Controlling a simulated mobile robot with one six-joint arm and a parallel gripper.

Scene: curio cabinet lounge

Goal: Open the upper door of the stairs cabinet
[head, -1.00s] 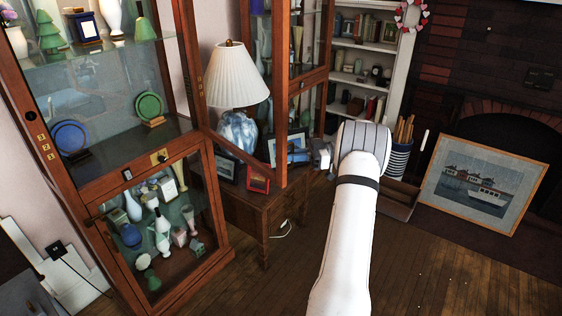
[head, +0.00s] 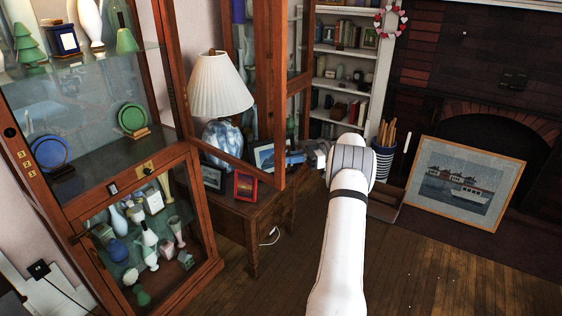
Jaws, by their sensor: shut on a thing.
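The stairs cabinet is a tall wooden, glass-fronted cabinet (head: 95,200) at the left of the head view. Its upper door (head: 272,95), a wooden frame with a clear pane, stands swung wide open, out to the right of the cabinet. The upper shelves are uncovered. The lower door (head: 208,225) is closed. My gripper (head: 294,158) is at the door's free edge near its lower corner, shut on the door. The fingertips are small and partly hidden, so the exact grip does not show.
A lamp (head: 221,85) and picture frames, one of them red (head: 245,187), stand on a small wooden table (head: 240,215) behind the open door. A framed boat picture (head: 465,186) leans by the fireplace. Wooden floor lies open at the lower right.

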